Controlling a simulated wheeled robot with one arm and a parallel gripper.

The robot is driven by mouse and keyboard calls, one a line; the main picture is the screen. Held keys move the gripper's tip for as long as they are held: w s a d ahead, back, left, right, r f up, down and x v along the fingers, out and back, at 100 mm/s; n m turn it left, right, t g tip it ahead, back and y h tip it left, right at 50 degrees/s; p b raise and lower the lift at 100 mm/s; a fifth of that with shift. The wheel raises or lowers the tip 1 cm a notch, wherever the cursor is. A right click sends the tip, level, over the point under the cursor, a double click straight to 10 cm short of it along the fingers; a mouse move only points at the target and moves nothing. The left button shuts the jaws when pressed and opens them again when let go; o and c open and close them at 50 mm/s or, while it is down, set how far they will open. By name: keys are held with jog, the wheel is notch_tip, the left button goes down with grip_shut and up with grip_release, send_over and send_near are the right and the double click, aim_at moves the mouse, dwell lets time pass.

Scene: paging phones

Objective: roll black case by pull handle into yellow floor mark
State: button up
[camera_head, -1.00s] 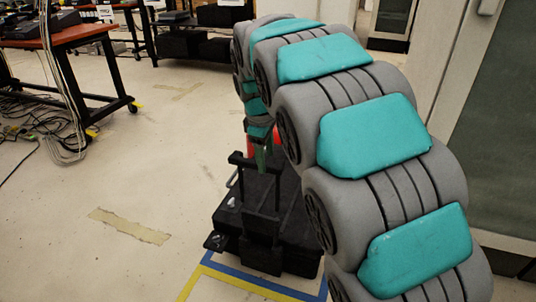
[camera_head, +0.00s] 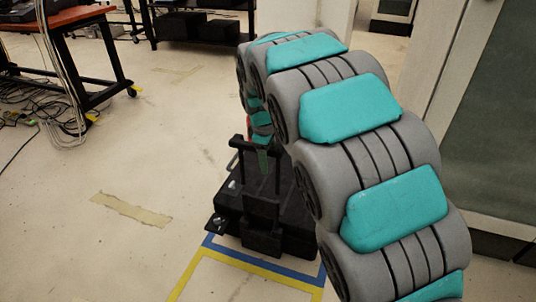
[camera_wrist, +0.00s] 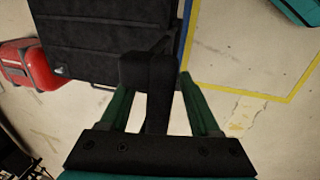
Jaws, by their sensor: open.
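The black case (camera_head: 290,232) stands on the floor with its pull handle (camera_head: 240,165) raised; the case also shows in the wrist view (camera_wrist: 90,35). Its near bottom edge is at the blue tape line. The yellow floor mark (camera_head: 196,262), a taped outline, lies on the near side of the case; its lines also show in the wrist view (camera_wrist: 290,98). My gripper (camera_wrist: 160,95) is open, its green fingers on either side of a black bar of the handle. I cannot tell whether they touch it. In the head view my arm hides part of the case.
A red box (camera_wrist: 28,65) stands beside the case. A wooden-topped table (camera_head: 75,25) with cables is at the upper left. A grey cabinet (camera_head: 490,120) stands at the right.

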grip_shut()
dwell(0.4)
